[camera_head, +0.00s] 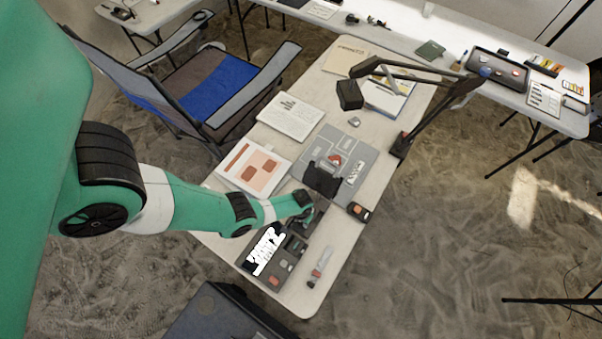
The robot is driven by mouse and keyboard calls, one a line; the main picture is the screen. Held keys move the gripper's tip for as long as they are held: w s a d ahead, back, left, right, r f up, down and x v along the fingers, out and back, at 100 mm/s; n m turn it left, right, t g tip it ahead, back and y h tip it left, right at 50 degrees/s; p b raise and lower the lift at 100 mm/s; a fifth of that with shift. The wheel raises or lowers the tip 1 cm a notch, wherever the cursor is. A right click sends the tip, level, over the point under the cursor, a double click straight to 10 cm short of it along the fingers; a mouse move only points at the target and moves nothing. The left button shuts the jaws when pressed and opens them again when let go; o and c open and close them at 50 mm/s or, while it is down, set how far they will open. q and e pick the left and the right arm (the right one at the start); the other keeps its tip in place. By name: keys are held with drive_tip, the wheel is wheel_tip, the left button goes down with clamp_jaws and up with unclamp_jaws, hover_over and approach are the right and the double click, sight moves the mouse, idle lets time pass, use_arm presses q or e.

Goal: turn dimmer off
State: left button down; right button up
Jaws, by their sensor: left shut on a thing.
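My left arm comes in from the left and reaches over the near part of the long table (221,189). My left gripper (312,213) is small in view, low over the dark tray. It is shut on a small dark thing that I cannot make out. A small black box with an orange-red top (359,211) sits at the table's right edge, right of the gripper and apart from it. It may be the dimmer, but I cannot tell its setting. The black desk lamp (350,94) stands farther back on a jointed arm. My right gripper is not in view.
A dark tray (247,264) with small pieces and a white patterned card lies at the near end. A grey mat (371,160) holds a black block and small pieces. Papers lie along the left edge. A folding chair (222,82) stands left of the table.

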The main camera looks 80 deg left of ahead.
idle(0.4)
use_arm(q)
drive_tip(key=c, duration=0.6)
unclamp_jaws()
drive_tip(key=shift+r, duration=0.1)
wheel_tip(320, 180, up, 11)
drive_tip(key=p, duration=1.1)
drive_tip(key=shift+r+p, duration=0.2)
drive_tip(key=shift+p, duration=0.15)
